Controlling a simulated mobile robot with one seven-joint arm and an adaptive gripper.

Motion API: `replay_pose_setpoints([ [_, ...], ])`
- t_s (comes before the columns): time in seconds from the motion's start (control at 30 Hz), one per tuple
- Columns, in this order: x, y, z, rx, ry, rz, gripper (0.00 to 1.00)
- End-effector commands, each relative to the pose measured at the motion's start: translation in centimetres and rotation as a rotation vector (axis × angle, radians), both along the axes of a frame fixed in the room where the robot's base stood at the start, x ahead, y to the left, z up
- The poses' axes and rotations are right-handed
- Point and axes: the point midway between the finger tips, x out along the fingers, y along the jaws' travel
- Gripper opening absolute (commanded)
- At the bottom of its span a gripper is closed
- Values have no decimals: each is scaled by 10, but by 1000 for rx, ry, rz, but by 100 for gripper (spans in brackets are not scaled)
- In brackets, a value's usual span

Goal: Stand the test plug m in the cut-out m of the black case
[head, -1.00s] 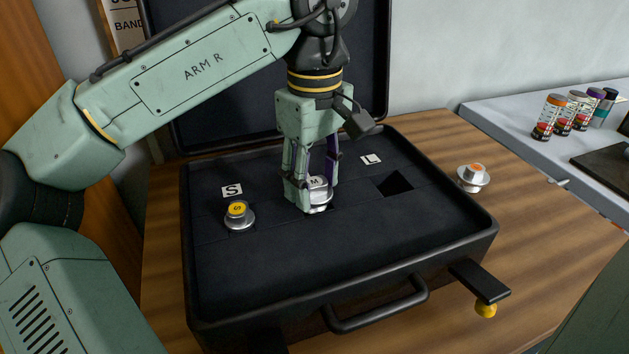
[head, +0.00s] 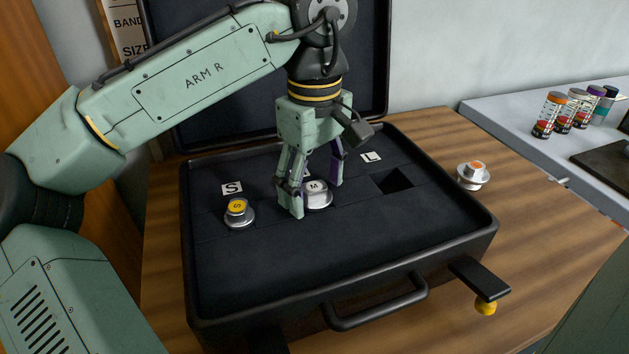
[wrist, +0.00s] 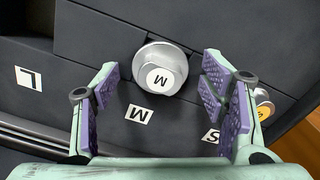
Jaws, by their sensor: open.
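The test plug m (head: 317,192), silver with a white M label, stands upright in the middle cut-out of the black case (head: 340,275). In the wrist view the plug (wrist: 160,68) covers the cut-out m, beside the M label on the foam (wrist: 139,113). How deep it sits cannot be told. My gripper (head: 315,200) is open around the plug, with a finger on either side and a gap between each finger and the plug.
A plug with a yellow S top (head: 238,214) stands at the S label, left of my gripper. The L cut-out (head: 394,183) is empty. An orange-topped plug (head: 473,176) stands on the wooden table, right of the case. The open lid (head: 365,60) rises behind.

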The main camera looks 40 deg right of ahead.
Motion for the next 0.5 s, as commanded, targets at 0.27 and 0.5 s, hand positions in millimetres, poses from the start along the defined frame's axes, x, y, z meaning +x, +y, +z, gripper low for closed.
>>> replay_pose_setpoints([
  [0.27, 0, -1, 17, -3, 0, 1, 65],
  [0.5, 1, 0, 71, 0, -5, 5, 65],
])
